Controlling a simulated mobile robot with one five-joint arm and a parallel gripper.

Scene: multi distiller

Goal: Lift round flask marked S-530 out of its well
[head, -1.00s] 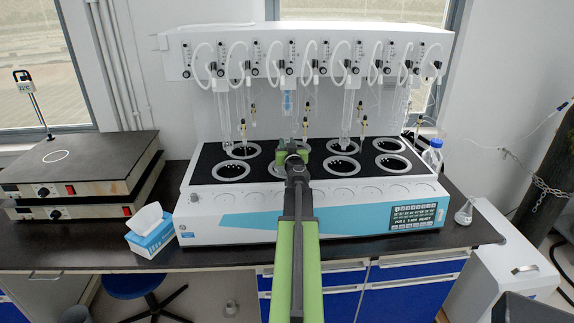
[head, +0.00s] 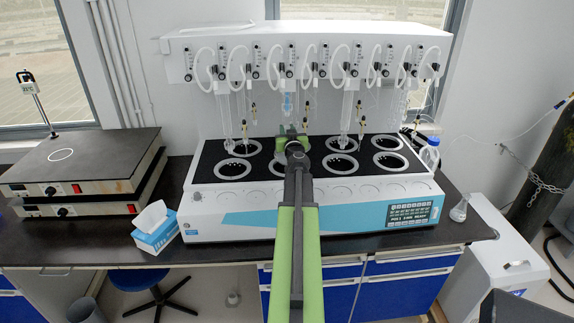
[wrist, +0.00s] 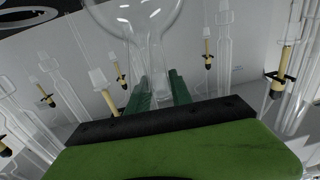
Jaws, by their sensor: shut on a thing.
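My gripper (wrist: 158,92) is shut on the neck of a clear round flask (wrist: 145,22). In the wrist view its green fingers stand on both sides of the neck, and the bulb runs off the top edge. No S-530 mark is readable. In the head view my gripper (head: 291,140) is over the back row of wells in the distiller (head: 240,205), near the middle. My arm hides part of the wells there, and the flask cannot be made out. I cannot tell how far its bulb is from the well.
Glass tubes (wrist: 225,45) and brass-coloured fittings (wrist: 122,82) surround my gripper closely. A white valve panel (head: 330,40) spans above the wells. Hot plates (head: 75,165) and a tissue box (head: 155,228) stand left; a wash bottle (head: 430,153) stands right.

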